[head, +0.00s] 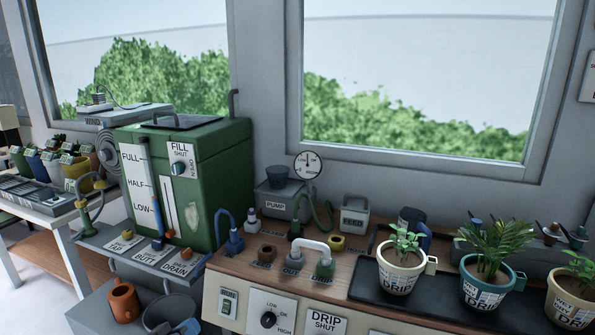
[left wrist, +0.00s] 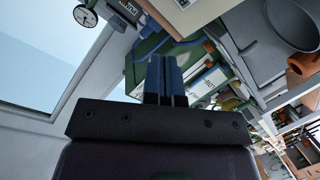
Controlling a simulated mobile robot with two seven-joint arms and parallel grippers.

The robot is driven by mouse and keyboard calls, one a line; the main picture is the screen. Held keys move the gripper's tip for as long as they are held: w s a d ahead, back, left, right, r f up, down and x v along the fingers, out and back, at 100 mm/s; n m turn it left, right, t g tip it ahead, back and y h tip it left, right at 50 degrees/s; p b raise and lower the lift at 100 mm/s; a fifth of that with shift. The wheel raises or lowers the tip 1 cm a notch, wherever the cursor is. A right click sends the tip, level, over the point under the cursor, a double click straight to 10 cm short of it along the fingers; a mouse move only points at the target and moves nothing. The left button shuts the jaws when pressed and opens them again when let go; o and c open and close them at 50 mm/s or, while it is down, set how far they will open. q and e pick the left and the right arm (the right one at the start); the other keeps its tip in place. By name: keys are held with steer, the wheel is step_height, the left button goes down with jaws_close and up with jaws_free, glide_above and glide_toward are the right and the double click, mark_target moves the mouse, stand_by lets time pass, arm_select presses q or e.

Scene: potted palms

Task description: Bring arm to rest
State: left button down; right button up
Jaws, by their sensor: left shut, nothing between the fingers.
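My left gripper (left wrist: 166,80) shows in the left wrist view, with its two blue fingers close together and nothing between them. Past its fingertips are the green tank and labelled fittings, seen tilted. It appears apart from them. My right gripper is in neither view.
A green tank (head: 215,165) stands at the left of a wooden bench (head: 235,262). Potted plants, including a white DRIP pot (head: 397,275) and a teal palm pot (head: 490,290), line the right. A grey bucket (head: 165,312) and an orange pot (head: 124,302) sit low at the front left.

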arm_select(q)
steer(key=s+a+f+m+g+y+p, duration=0.1)
steer(key=s+p, duration=0.3)
steer(key=s, duration=1.4)
steer(key=s+a+f+m+g+y+p, duration=0.2)
steer(key=s+f+m+y+p, duration=0.1)
steer(key=s, duration=1.5)
steer(key=shift+s+a+m+g+y+p, duration=0.2)
steer(key=shift+s+m+g+y+p, duration=0.1)
steer(key=shift+s+y+p, duration=0.1)
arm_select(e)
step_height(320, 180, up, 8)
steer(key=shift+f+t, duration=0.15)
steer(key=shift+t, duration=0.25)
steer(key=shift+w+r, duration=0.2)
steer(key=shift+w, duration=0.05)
arm_select(q)
steer(key=shift+f, duration=0.1)
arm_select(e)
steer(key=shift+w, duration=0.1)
